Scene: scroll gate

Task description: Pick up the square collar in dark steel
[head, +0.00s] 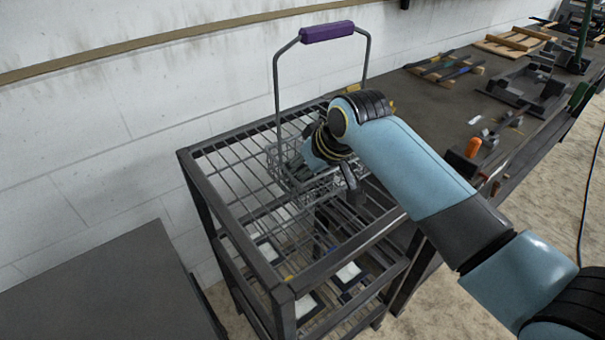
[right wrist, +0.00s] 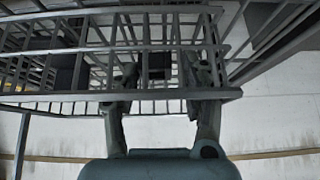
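My right arm reaches in from the right in the head view, with its gripper (head: 327,172) at a wire basket (head: 283,172) on the rack. In the right wrist view the two fingers of this gripper (right wrist: 161,82) stand apart beside the basket's bars (right wrist: 100,97). A small dark block-like thing (right wrist: 158,62) shows between the fingers, behind the wires. I cannot tell whether it is the square collar in dark steel, or whether a finger touches it. The arm hides much of the basket in the head view. My left gripper is not in view.
The basket has a tall handle with a purple grip (head: 327,32). The wire-topped rack (head: 230,155) stands against the wall. A long workbench (head: 440,110) with tools and an orange item (head: 473,147) runs to the right. A dark flat surface (head: 110,290) lies at lower left.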

